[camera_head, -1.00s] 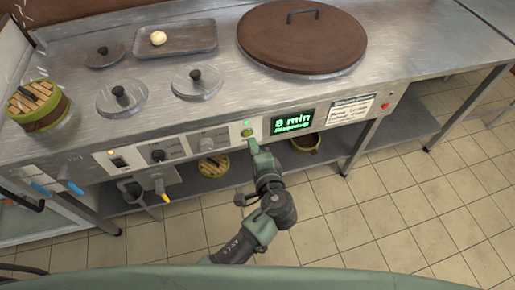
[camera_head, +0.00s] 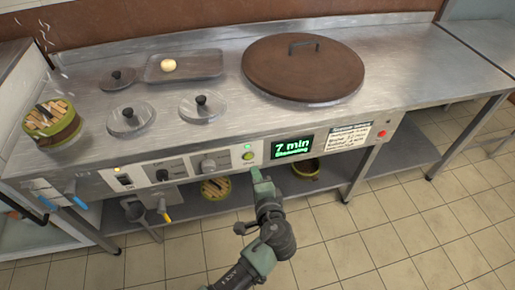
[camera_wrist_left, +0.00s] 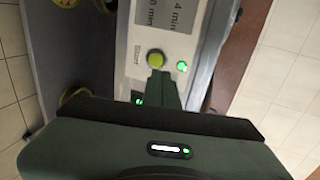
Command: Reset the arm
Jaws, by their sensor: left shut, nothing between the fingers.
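My left gripper (camera_head: 258,176) is shut and empty, just below and in front of the counter's control panel (camera_head: 220,160). The green start button (camera_head: 248,156) sits just above its tips in the head view, with a small lit green lamp above it. In the left wrist view the round start button (camera_wrist_left: 156,59) shows just beyond the shut fingers (camera_wrist_left: 162,88). Contact cannot be judged for certain; the head view shows a gap. My right gripper is not in view.
The steel counter carries a large brown lid (camera_head: 303,68), a tray (camera_head: 185,66) with a pale ball, small lids (camera_head: 131,117) and a bamboo steamer (camera_head: 52,120).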

